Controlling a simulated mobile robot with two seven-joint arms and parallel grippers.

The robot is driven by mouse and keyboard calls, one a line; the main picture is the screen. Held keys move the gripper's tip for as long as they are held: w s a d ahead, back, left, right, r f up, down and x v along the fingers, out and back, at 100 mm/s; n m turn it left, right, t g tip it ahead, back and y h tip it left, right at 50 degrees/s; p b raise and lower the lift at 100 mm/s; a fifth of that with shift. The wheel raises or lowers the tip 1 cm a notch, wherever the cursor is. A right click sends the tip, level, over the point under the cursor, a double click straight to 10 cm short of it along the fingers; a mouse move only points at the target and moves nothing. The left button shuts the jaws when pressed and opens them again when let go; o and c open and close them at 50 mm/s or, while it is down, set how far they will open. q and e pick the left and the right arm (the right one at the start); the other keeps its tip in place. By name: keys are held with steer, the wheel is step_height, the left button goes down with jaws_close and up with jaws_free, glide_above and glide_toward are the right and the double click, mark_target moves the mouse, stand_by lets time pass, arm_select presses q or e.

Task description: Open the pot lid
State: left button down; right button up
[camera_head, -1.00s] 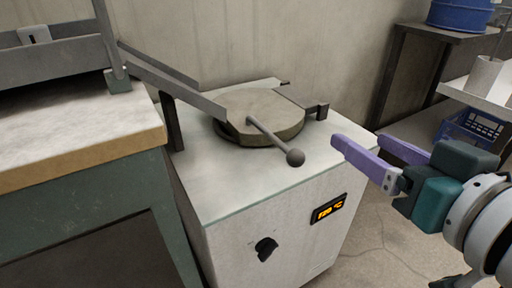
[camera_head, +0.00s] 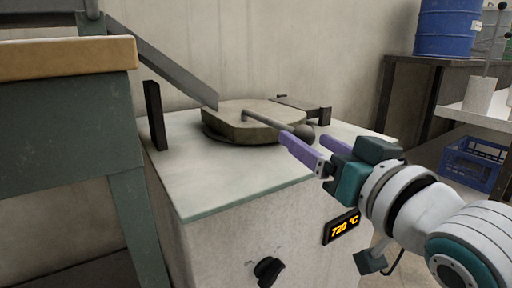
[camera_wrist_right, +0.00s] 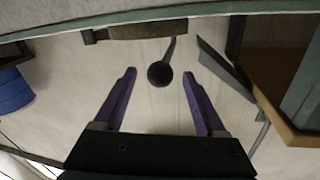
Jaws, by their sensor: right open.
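The pot lid (camera_head: 243,122) is a thick grey-brown disc lying flat, closed, on top of the white furnace (camera_head: 185,183). A grey rod handle with a dark ball knob (camera_head: 305,132) sticks out from it toward my right gripper (camera_head: 308,140). My right gripper is open, with its purple fingers close to the knob. In the right wrist view, the knob (camera_wrist_right: 160,74) shows between and beyond the two fingertips, with nothing held. In the head view, a finger overlaps part of the handle end, so I cannot tell about contact. My left gripper is not in view.
A metal chute (camera_head: 165,70) slopes down to the lid's left edge. A workbench (camera_head: 70,58) stands at the left. At the right are a shelf with a blue barrel (camera_head: 446,28) and a blue crate (camera_head: 470,162). The furnace front has a display (camera_head: 341,228) and a dark switch (camera_head: 267,271).

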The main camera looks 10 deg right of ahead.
steer(key=shift+w+a+b, duration=0.2)
steer(key=shift+w+b, duration=0.2)
steer(key=shift+w, duration=1)
steer(key=shift+c, duration=0.2)
jaws_close()
